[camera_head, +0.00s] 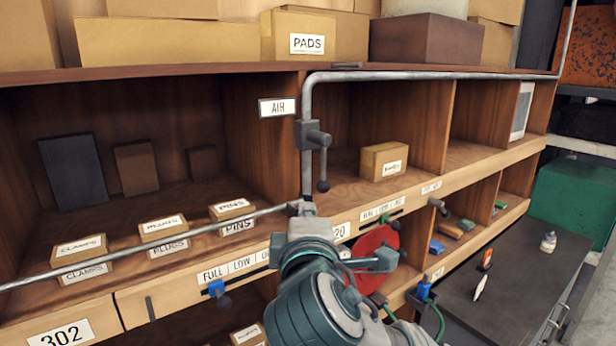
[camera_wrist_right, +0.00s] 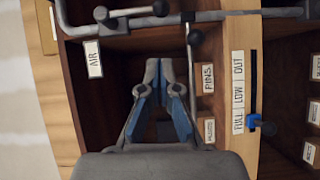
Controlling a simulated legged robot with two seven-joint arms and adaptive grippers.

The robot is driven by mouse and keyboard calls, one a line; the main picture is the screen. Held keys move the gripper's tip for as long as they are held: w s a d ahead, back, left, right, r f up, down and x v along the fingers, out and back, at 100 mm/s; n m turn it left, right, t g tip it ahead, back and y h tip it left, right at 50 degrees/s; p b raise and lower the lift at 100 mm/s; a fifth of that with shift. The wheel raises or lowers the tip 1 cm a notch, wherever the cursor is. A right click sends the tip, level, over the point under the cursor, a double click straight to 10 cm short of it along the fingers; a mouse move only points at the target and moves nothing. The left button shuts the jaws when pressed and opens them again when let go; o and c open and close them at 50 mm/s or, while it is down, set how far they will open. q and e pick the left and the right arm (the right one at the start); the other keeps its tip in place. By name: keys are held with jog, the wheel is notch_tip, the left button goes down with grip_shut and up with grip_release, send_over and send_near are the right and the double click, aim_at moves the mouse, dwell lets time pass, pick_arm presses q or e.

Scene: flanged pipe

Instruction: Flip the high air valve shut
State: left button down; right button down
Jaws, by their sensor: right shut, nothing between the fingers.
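The high air valve (camera_head: 314,134) sits on the vertical grey pipe beside the AIR label (camera_head: 277,107). Its dark lever (camera_head: 323,165) hangs down, roughly parallel to the pipe, with a round knob at its lower end. In the sideways-turned right wrist view the lever (camera_wrist_right: 138,11) shows near the top edge. My right gripper (camera_head: 302,208) is below the valve, in front of the lower pipe junction; it also shows in the right wrist view (camera_wrist_right: 159,66). My left gripper is not in view.
A thin pipe (camera_head: 150,248) runs left across the shelf front. A red disc (camera_head: 372,258) is partly hidden behind my arm. A blue slider (camera_head: 217,288) sits under the FULL/LOW label. Small boxes such as PINS (camera_head: 233,208) stand in the cubbies.

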jog(key=w+d+r+p, duration=0.1)
jog(key=w+r+p, duration=0.1)
jog(key=w+p, duration=0.4)
jog(key=shift+w+d+n+t+p, duration=0.3)
jog(key=shift+w+p, duration=0.05)
jog(key=shift+w, duration=2.05)
